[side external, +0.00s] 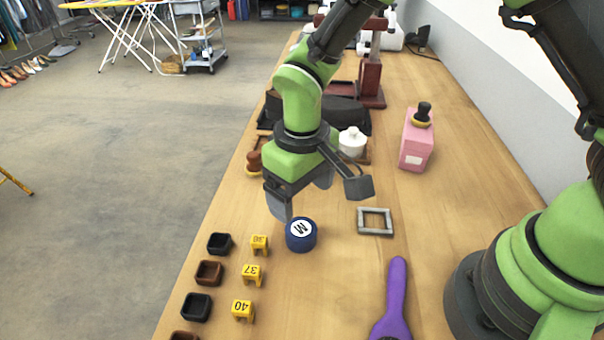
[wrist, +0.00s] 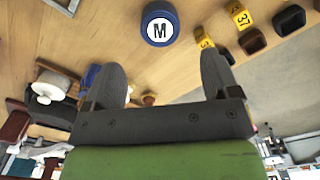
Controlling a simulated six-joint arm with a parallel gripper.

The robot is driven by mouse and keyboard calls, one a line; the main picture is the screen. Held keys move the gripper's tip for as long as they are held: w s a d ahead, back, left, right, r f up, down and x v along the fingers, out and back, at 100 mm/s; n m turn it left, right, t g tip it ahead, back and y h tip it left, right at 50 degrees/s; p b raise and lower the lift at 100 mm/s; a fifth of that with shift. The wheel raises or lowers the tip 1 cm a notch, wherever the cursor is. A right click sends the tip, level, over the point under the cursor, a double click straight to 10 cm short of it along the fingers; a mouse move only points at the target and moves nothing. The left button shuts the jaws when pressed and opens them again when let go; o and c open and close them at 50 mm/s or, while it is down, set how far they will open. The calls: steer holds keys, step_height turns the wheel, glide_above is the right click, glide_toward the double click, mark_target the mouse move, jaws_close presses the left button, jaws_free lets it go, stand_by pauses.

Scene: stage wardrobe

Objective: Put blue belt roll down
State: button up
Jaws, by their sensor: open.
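The blue belt roll (side external: 301,236) stands on the wooden table, with a white round label marked M on top. It also shows at the top of the wrist view (wrist: 160,24), beyond my fingertips. My gripper (side external: 300,203) is open and empty, above and a little behind the roll in the side view. In the wrist view its two fingers (wrist: 163,78) are spread wide with a gap between them and the roll. The roll appears apart from both fingers.
Yellow number blocks (side external: 252,274) and small dark square cups (side external: 208,272) stand left of the roll. A grey square frame (side external: 375,212) lies to its right.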

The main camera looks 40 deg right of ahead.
steer(key=shift+r, duration=1.65)
steer(key=s+d+r+m+t+y, duration=0.1)
steer(key=s+d+r, duration=0.2)
steer(key=r, duration=0.2)
steer(key=s+d+r+m+t, duration=0.2)
steer(key=d+r, duration=0.1)
steer(key=r, duration=0.3)
steer(key=s+d+r+m+t+y, duration=0.1)
steer(key=s+d+r, duration=0.2)
steer(key=r, duration=0.2)
steer(key=s+d+r+m+t, duration=0.1)
steer(key=s+d+r+t, duration=0.1)
steer(key=s, duration=0.5)
steer(key=shift+d+m+t, duration=0.2)
steer(key=shift+m+t, duration=0.2)
steer(key=shift+t, duration=0.2)
steer(key=shift+s, duration=0.1)
